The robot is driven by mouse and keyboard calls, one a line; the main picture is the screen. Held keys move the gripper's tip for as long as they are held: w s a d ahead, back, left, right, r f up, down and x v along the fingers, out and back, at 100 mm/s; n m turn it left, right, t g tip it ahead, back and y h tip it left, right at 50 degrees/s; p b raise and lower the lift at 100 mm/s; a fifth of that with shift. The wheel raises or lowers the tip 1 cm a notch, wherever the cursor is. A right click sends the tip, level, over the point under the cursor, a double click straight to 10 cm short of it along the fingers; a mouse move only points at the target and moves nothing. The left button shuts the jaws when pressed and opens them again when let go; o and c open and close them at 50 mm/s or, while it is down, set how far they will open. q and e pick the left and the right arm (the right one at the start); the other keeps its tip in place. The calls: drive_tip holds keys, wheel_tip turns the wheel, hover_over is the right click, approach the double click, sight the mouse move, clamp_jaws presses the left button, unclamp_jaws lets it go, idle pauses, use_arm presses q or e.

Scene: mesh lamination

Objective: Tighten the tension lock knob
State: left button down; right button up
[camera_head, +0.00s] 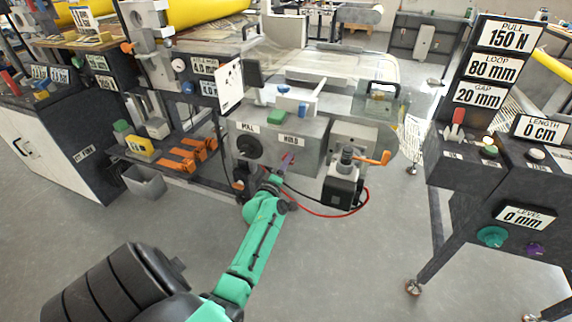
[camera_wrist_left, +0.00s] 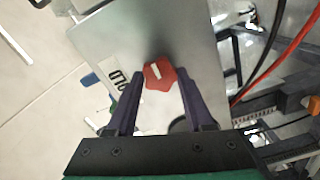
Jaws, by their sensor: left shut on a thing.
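The tension lock knob is a small red knob (camera_wrist_left: 158,74) with a white pointer mark, on a grey metal panel (camera_wrist_left: 112,38) in the left wrist view. My left gripper (camera_wrist_left: 160,78) has its two dark fingers on either side of the knob and is shut on it. In the head view the left gripper (camera_head: 286,164) reaches up to the front of the grey machine box (camera_head: 312,142), below the HOLD label (camera_head: 295,139). The knob is mostly hidden there. My right gripper is not in view.
A motor unit (camera_head: 343,183) with a red cable hangs at the right. A grey bin (camera_head: 144,184) stands at the left. A control stand (camera_head: 490,120) is at the right. The floor in front is clear.

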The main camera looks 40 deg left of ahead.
use_arm(q)
drive_tip(key=shift+a+r, duration=0.15)
drive_tip(key=shift+r, duration=0.2)
drive_tip(key=shift+c, duration=2)
unclamp_jaws()
drive_tip(key=shift+o, duration=0.6)
drive_tip(key=shift+w+f, duration=0.1)
drive_tip(key=shift+f, duration=0.1)
drive_tip(key=v, duration=1.4)
drive_tip(key=shift+s, duration=0.3)
drive_tip(key=shift+f, duration=0.1)
